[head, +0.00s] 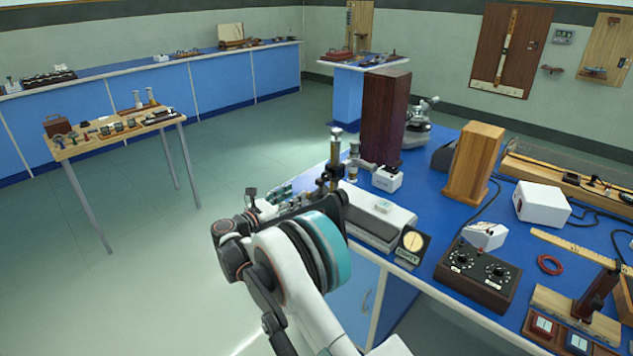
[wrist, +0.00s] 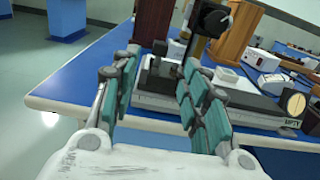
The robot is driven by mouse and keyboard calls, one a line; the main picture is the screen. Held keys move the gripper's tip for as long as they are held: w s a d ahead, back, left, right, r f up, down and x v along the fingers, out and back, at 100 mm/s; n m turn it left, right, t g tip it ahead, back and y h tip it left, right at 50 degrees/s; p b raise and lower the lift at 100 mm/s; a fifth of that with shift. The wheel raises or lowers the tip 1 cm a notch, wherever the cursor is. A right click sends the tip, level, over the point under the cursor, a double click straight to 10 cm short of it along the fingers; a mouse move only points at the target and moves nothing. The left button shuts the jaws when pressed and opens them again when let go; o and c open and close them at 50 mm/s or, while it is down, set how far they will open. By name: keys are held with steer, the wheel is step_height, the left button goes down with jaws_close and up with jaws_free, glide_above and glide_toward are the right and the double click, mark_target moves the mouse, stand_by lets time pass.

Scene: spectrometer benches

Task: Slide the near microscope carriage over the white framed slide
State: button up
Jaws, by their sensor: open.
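The near microscope carriage (head: 333,172) is a dark upright body with a brass tube on a long pale bed (head: 352,225) at the bench's front edge. In the wrist view its black body (wrist: 163,76) shows between and beyond the fingers, partly hidden by the right finger. A small white framed piece, which looks like the slide (head: 382,206), lies on the bed to the right of the carriage; it also shows in the wrist view (wrist: 226,74). My gripper (wrist: 163,92) is open and empty, its teal pads apart. I cannot tell whether it touches the carriage.
A round dial with a label (head: 412,244) stands at the bed's right end.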

mark_target(318, 182)
steer(key=b+x, duration=0.4)
steer(key=x, duration=0.9)
steer(key=shift+d, duration=0.15)
